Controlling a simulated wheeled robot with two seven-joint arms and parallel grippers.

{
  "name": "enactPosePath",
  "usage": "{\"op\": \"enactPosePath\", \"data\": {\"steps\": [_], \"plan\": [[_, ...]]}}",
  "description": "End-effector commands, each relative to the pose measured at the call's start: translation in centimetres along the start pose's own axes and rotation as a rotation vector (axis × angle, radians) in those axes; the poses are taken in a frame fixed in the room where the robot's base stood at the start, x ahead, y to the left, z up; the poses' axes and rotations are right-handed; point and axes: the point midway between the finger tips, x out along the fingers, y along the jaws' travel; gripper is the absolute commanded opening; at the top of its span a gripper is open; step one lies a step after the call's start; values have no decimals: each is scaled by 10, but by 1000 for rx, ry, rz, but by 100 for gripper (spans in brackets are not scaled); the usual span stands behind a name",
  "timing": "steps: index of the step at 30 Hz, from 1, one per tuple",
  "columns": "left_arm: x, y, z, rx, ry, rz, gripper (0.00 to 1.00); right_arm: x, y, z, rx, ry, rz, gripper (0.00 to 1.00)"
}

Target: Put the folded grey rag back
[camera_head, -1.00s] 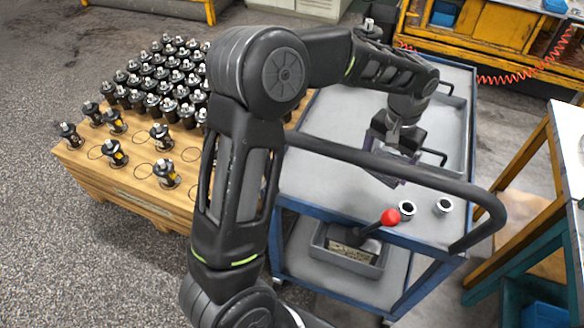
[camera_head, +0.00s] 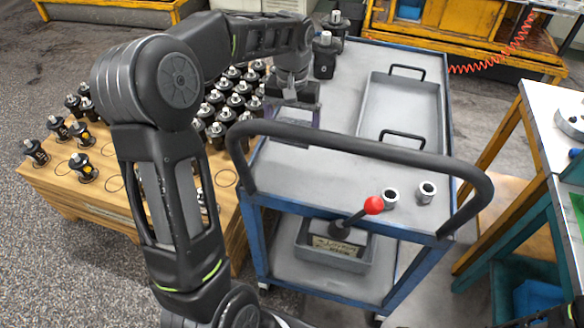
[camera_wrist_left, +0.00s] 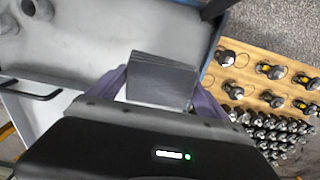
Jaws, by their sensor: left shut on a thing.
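The folded grey rag (camera_wrist_left: 162,80) shows in the left wrist view as a flat, layered dark grey block between two purple fingers. My left gripper (camera_wrist_left: 158,92) is shut on it. In the head view my left gripper (camera_head: 291,116) points down over the left part of the blue cart's grey top (camera_head: 310,165). The rag is mostly hidden there by the gripper, and I cannot tell whether it touches the cart top. My right gripper is not in view.
A grey tray with two black handles (camera_head: 378,98) lies on the cart's right side. Black motors (camera_head: 325,58) stand at its back left. Two metal rings (camera_head: 426,191) and a red-knobbed lever (camera_head: 373,205) are near the front rail (camera_head: 350,148). A wooden pallet (camera_head: 110,190) with several motors stands left.

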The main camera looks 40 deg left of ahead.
Motion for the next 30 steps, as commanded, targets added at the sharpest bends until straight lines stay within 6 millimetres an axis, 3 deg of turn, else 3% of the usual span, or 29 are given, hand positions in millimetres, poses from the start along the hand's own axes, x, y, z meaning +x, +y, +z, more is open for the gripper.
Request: {"op": "enactPosePath", "data": {"steps": [10,21,30], "plan": [[2,-1,0,-1,-2,0,50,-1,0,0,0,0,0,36],[58,0,1,0,-4,0,50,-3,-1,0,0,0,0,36],[62,0,0,0,0,0,50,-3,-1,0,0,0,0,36]]}}
